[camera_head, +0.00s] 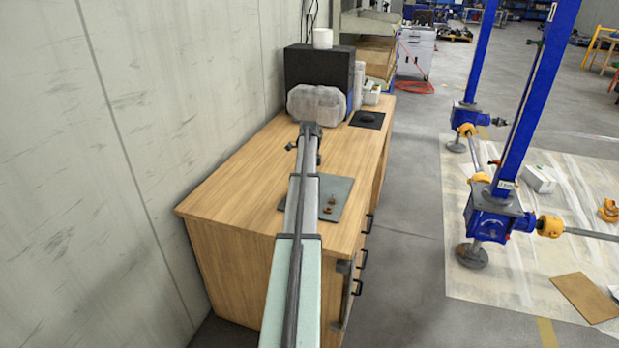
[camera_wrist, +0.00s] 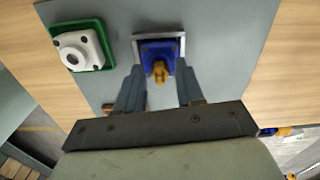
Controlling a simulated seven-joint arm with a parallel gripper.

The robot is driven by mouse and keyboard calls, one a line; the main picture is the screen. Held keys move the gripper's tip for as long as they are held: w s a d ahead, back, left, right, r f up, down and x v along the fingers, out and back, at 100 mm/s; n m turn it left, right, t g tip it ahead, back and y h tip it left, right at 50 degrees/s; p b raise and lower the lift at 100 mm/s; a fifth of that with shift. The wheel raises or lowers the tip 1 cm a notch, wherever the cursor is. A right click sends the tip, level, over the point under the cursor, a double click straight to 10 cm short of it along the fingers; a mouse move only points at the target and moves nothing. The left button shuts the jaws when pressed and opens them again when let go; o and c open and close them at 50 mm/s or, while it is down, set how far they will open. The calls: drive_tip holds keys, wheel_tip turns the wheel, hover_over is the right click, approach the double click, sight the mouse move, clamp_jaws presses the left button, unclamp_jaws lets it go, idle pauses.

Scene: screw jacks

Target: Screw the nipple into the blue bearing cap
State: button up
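The blue bearing cap (camera_wrist: 152,51) sits in a grey metal holder (camera_wrist: 182,38) on a grey mat in the wrist view. A brass-coloured nipple (camera_wrist: 159,74) shows at the cap's near side. I cannot tell whether it is seated in the cap or only in front of it. My gripper (camera_wrist: 160,68) is open, with one finger on each side of the nipple and visible gaps to both. The fingertips reach close to the cap's sides. The head view does not show the fingers or cap clearly.
A white flanged part on a green base (camera_wrist: 82,48) stands left of the cap. A small brown piece lies by the left finger. The grey mat (camera_head: 340,190) lies on the wooden bench (camera_head: 235,195), beside a wall. A black box (camera_head: 310,70) stands at the bench's back.

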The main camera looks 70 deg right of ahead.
drive_tip(key=n, duration=1.2)
drive_tip(key=shift+n, duration=0.4)
drive_tip(key=n, duration=0.4)
clamp_jaws()
